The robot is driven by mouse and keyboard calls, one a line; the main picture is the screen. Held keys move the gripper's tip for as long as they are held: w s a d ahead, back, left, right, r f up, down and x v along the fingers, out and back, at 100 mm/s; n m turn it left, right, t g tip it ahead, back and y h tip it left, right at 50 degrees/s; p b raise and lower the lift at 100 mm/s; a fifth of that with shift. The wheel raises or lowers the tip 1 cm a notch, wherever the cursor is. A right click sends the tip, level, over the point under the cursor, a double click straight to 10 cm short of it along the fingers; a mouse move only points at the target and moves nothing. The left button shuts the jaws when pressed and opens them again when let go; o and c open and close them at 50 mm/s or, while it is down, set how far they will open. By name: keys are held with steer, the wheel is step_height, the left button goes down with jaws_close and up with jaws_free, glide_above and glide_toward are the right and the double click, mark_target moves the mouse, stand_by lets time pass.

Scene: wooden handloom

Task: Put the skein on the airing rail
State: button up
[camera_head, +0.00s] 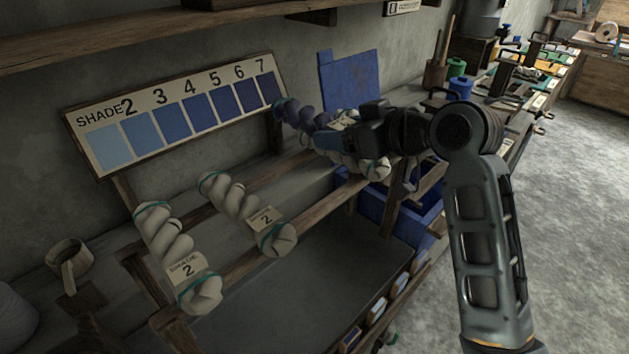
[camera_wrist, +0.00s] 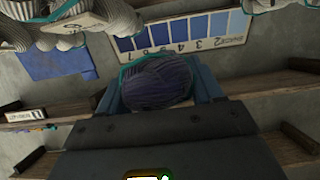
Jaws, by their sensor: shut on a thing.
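A dark blue-violet twisted skein (camera_head: 300,116) with a teal tie at its end is held by my gripper (camera_head: 338,141) above the far end of the airing rail (camera_head: 322,208). In the wrist view the skein (camera_wrist: 157,82) shows end-on between the two blue fingers (camera_wrist: 160,95), which are shut on it. The gripper hides part of the skein, and I cannot tell whether it touches the rail. The airing rail has wooden front and back bars. Two cream skeins tagged 2 (camera_head: 165,240) (camera_head: 240,205) lie across them, and another cream skein (camera_head: 376,169) lies under my gripper.
A shade board (camera_head: 180,115) with blue swatches numbered 2 to 7 leans behind the rail. A blue panel (camera_head: 349,80) stands at the wall, and a blue crate (camera_head: 370,207) is below. The bars between the middle and far cream skeins are bare. A shelf (camera_head: 150,35) overhangs the wall.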

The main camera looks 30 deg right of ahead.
glide_above(321, 200)
step_height(321, 200, down, 4)
steer(key=shift+r+p, duration=0.15)
steer(key=shift+p, duration=0.25)
step_height(321, 200, down, 4)
steer(key=shift+a+f, duration=0.1)
steer(key=o, duration=1.2)
steer(key=shift+c, duration=0.2)
steer(key=b+v, duration=0.1)
steer(key=v, duration=1.1)
